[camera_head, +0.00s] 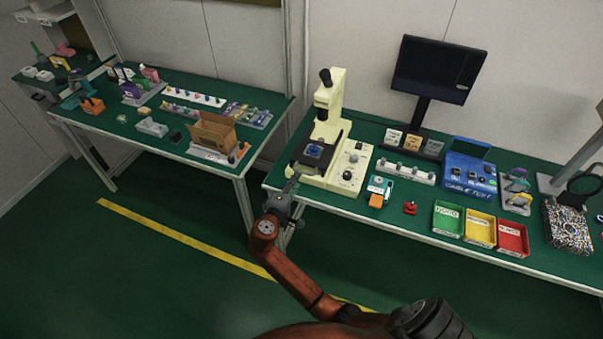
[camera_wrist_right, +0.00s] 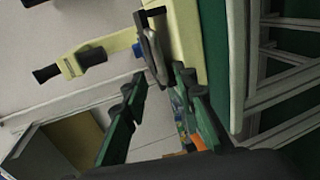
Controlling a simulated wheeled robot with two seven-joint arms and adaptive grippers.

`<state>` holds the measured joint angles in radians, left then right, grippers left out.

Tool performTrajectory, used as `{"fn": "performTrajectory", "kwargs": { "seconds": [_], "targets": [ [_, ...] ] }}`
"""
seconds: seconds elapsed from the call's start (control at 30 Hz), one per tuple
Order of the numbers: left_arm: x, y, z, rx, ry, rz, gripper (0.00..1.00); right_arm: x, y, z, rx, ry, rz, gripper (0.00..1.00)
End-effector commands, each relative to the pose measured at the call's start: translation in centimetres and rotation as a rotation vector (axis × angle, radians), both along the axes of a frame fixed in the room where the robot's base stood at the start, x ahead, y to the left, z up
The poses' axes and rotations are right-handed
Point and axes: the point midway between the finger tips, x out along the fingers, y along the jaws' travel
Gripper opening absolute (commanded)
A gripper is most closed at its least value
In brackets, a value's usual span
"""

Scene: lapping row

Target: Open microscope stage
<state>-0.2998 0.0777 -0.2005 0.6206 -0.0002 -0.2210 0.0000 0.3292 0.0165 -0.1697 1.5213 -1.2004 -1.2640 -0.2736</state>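The cream microscope (camera_head: 330,105) stands at the left end of the right bench. Its dark stage (camera_head: 334,146) carries a small blue item (camera_head: 313,151). My right gripper (camera_head: 291,184) is just in front of the stage's near left side; contact is unclear at this angle. In the right wrist view, my right gripper (camera_wrist_right: 161,84) has its two fingers apart, with nothing seen held between them. The stage (camera_wrist_right: 150,48) appears nearly edge-on just beyond the fingertips, and the microscope (camera_wrist_right: 115,45) lies sideways. My left gripper is out of view.
A control box with knobs (camera_head: 350,167) sits right of the stage. Green, yellow and red trays (camera_head: 481,228) and a blue case (camera_head: 470,179) are further right. A second bench with a cardboard box (camera_head: 213,131) stands left, across a gap. The floor in front is clear.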

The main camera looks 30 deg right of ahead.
Motion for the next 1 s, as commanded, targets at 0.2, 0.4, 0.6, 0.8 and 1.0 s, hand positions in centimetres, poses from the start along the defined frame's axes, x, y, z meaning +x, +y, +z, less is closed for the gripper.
{"fn": "performTrajectory", "kwargs": {
  "seconds": [0.2,0.4,0.6,0.8,1.0],
  "targets": [
    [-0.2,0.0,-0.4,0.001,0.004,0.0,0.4,0.5,-1.1,-0.5,-0.018,-0.013,-0.033,0.26],
    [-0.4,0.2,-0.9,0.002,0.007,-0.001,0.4,2.3,-3.7,-1.2,-0.017,-0.012,-0.032,0.26],
    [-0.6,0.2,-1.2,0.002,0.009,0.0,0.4,3.6,-5.5,-1.7,-0.016,-0.011,-0.031,0.26],
    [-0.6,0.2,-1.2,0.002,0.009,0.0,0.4,3.9,-6.0,-1.8,-0.015,-0.011,-0.03,0.26],
    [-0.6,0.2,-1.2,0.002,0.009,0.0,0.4,3.9,-6.0,-1.8,-0.015,-0.011,-0.03,0.24]
  ]
}}
